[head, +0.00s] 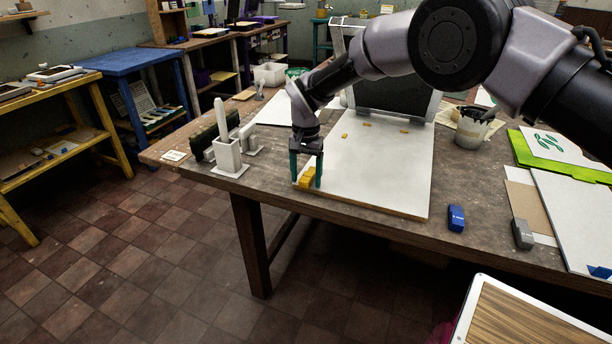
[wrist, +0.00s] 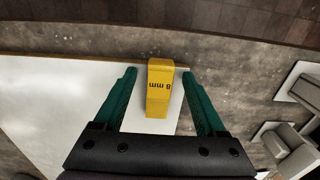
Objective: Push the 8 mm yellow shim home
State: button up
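The yellow shim (head: 307,179) is a small block on the near left corner of the white board (head: 390,185). In the wrist view the yellow shim (wrist: 158,100) shows its "8 mm" marking and lies at the board's edge. My gripper (head: 306,182) is over it with its two green fingers pointing down. In the wrist view my gripper (wrist: 160,74) is open, one finger on each side of the shim, with a gap on both sides. The dark hinged screen (head: 395,98) stands tilted up at the back of the board.
Small yellow pieces (head: 367,125) lie near the screen's foot. A white holder (head: 229,157) with an upright handle stands left of my gripper. A blue block (head: 456,217) and a grey block (head: 521,234) lie at the front right. The board's middle is clear.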

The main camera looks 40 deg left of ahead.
notch_tip(320, 180, up, 11)
dwell(0.6)
jog(key=shift+w, duration=0.1)
